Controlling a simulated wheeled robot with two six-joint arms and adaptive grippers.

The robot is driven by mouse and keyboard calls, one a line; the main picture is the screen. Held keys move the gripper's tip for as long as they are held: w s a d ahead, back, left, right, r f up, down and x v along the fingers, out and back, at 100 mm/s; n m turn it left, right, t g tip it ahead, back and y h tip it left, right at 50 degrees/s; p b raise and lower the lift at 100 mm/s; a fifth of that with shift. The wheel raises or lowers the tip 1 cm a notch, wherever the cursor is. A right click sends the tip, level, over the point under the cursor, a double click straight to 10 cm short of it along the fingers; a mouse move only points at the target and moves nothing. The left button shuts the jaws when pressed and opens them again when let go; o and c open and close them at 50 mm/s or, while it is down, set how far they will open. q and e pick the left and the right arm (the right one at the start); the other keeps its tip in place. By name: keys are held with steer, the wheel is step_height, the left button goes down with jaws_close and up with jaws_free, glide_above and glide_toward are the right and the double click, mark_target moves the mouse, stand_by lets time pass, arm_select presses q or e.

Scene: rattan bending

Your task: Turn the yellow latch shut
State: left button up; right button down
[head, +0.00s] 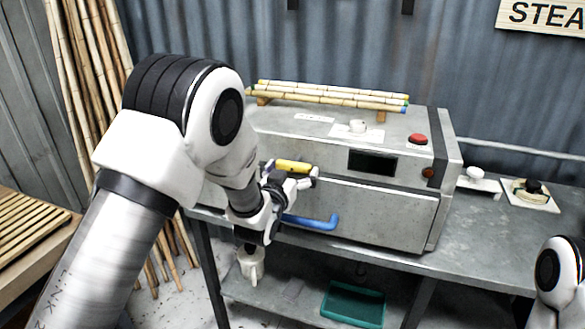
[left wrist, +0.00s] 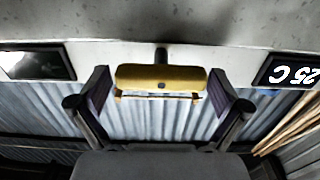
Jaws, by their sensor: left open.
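The yellow latch (head: 293,166) is on the front of the grey steam box (head: 382,212), above the blue handle (head: 312,221). It lies roughly level across the front, near the top edge of the door panel. My left gripper (head: 291,174) is at the latch. In the left wrist view the latch (left wrist: 160,76) sits between the two spread fingers of my left gripper (left wrist: 160,88), with a gap on each side. The fingers are open and not closed on it. The box door looks flush with the front. My right gripper is out of view; only part of my right arm shows at lower right.
A teal bin (head: 352,304) stands on the lower shelf. The metal bench (head: 490,235) has free room right of the box.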

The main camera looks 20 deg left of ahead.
arm_select(q)
steer(key=shift+a, duration=0.1)
steer(key=c, duration=0.8)
steer(key=shift+n, duration=0.3)
steer(key=n+b, duration=0.2)
steer(key=n, duration=0.1)
steer(key=shift+f, duration=0.1)
steer(key=n+b, duration=0.2)
steer(key=n, duration=0.2)
steer(key=shift+n, duration=0.4)
steer(key=n+b, duration=0.2)
steer(key=n, duration=0.3)
steer(key=shift+s, duration=0.1)
steer(key=n+b, duration=0.1)
steer(key=n, duration=0.3)
steer(key=shift+n, duration=0.4)
